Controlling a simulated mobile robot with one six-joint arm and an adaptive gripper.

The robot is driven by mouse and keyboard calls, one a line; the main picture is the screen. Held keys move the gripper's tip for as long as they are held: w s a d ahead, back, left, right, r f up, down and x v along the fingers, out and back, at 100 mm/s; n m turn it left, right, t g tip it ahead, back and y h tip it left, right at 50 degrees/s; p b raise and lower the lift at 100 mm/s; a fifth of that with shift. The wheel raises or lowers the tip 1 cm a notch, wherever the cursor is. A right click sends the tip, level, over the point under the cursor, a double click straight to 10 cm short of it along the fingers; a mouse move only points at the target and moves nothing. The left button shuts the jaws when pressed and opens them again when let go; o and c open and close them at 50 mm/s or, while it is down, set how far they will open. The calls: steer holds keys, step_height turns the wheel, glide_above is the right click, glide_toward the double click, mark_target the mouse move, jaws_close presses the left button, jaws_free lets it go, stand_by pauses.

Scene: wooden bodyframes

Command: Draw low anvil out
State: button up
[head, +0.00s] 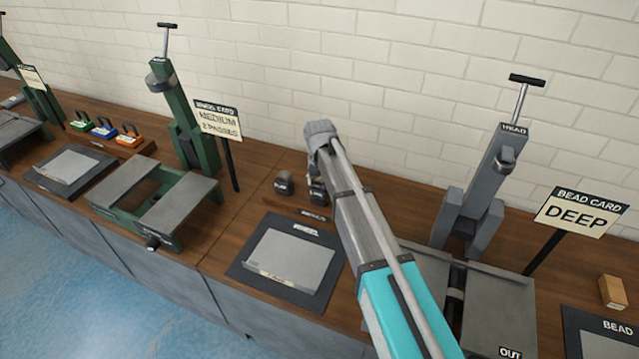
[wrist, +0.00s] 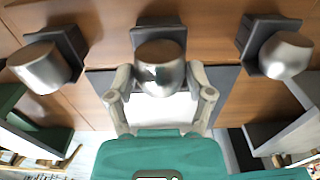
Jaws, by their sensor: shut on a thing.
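Three rounded metal anvils stand in a row in the wrist view, each with a dark square block: a left one (wrist: 40,67), a middle one (wrist: 158,66) and a right one (wrist: 284,55). My gripper (wrist: 160,88) is shut on the middle anvil, with one finger on each side of it. I cannot read which anvil is the low one. In the head view one anvil (head: 284,183) shows on the bench left of my arm, and another (head: 318,191) shows partly beside it. My arm hides the rest and the fingertips.
A grey sheet on a dark mat (head: 240,270) lies in front of the anvils. A green machine (head: 187,125) stands left and a grey bead machine (head: 490,185) right, with a DEEP card (head: 577,214). The brick wall (head: 400,70) is close behind.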

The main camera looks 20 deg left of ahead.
mark_target(319, 181)
steer(key=shift+f+b, duration=0.65)
steer(key=shift+f, duration=0.05)
steer(key=o, duration=1.3)
steer(key=shift+c, duration=0.2)
steer(key=shift+r, duration=0.2)
step_height(319, 181, up, 9)
steer(key=p, duration=0.9)
steer(key=shift+f, duration=0.15)
steer(key=shift+s, duration=0.15)
stand_by(0.5)
